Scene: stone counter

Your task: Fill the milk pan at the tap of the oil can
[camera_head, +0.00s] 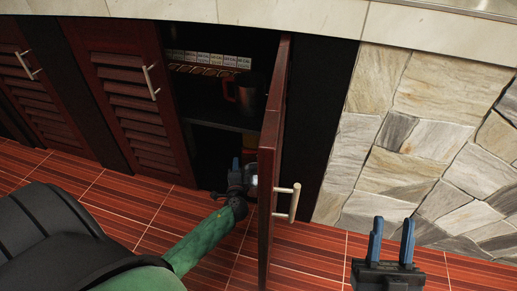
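I cannot make out a milk pan or an oil can with certainty. A dark mug-like vessel with a reddish handle (247,92) stands on the upper shelf of the open cabinet. My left gripper (242,163) is low at the cabinet opening, just left of the open door. My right gripper (391,240) is open and empty, in front of the stone wall, right of the door.
The open cabinet door (272,160) stands out toward me between my grippers, its handle (290,202) on the right side. Several small boxes (208,60) line the upper shelf. Shut louvred doors (130,85) are at left. Red tiled floor (110,205) lies below.

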